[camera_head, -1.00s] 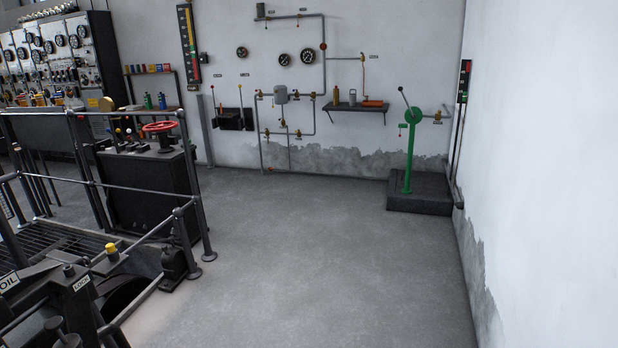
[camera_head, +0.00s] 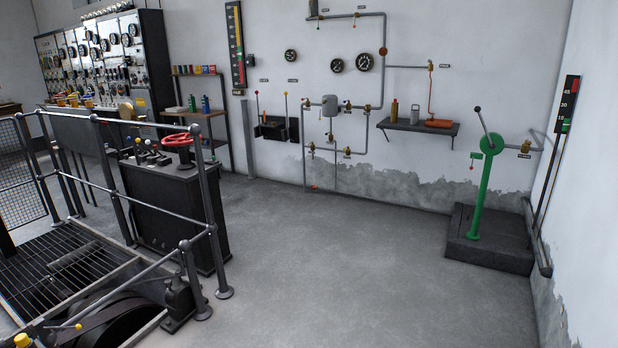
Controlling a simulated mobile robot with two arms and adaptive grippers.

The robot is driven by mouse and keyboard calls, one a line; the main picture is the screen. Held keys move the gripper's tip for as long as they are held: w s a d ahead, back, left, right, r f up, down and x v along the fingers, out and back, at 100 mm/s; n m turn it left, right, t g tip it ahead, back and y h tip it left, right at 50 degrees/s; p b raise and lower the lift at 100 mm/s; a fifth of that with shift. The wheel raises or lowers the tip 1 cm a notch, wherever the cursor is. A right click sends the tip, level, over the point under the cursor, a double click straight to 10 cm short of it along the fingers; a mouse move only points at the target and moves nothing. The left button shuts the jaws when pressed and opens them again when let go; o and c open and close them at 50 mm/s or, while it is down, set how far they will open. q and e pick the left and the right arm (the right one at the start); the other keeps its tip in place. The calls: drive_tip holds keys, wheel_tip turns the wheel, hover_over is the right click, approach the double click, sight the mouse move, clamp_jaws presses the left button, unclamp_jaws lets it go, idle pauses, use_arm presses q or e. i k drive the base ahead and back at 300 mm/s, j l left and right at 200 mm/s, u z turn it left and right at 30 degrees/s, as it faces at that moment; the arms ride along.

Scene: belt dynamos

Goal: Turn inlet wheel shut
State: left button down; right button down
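A red handwheel (camera_head: 178,140) sits on top of a black control cabinet (camera_head: 165,205) at the left of the view. Small levers with coloured knobs stand beside it on the cabinet top. Neither of my grippers is in view.
Metal railing (camera_head: 110,190) stands in front of the cabinet, around a floor pit with a belt wheel (camera_head: 110,325). A green hand pump (camera_head: 484,190) stands on a dark plinth (camera_head: 490,250) at right. The grey floor (camera_head: 330,270) between is clear.

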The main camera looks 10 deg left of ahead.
sight(182, 140)
drive_tip(key=i+j+u, duration=0.3)
drive_tip(key=i, duration=0.6)
drive_tip(key=i+u, duration=0.3)
drive_tip(key=i, duration=0.65)
drive_tip(key=i+l+u, duration=0.15)
drive_tip(key=i+u, duration=0.2)
drive_tip(key=i, duration=0.6)
